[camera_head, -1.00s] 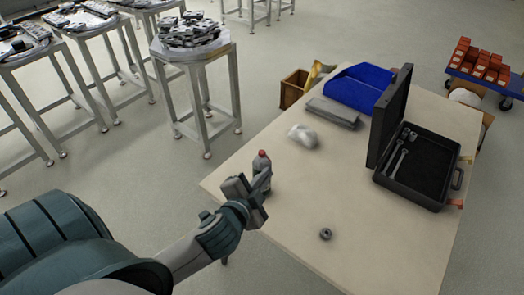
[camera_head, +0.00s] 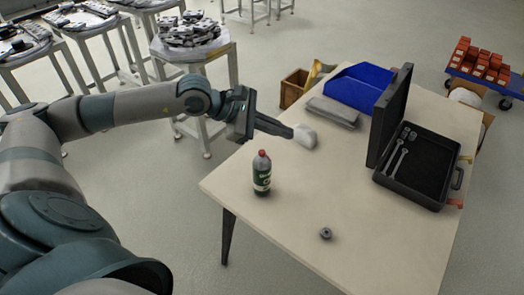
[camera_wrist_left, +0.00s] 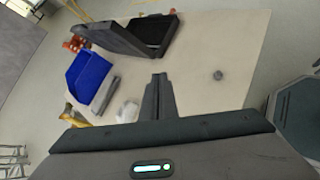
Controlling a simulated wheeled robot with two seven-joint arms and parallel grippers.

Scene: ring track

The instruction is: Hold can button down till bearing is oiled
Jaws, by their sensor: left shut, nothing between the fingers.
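The oil can (camera_head: 262,174), a dark bottle with a red top and a green-and-white label, stands upright near the left corner of the table. The bearing (camera_head: 325,233), a small grey ring, lies flat near the front of the table; it also shows in the left wrist view (camera_wrist_left: 217,75). My left gripper (camera_head: 290,132) is shut and empty. It is above the table, behind the can and apart from it, with its fingertips by a whitish crumpled cloth (camera_head: 306,138). In the left wrist view its closed fingers (camera_wrist_left: 158,82) point over the table. My right gripper is not in view.
An open black case (camera_head: 418,190) with wrenches stands at the table's right. A blue bin (camera_head: 352,92) and a folded grey cloth (camera_head: 333,112) lie at the back. The table (camera_head: 290,215) is clear between can and bearing.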

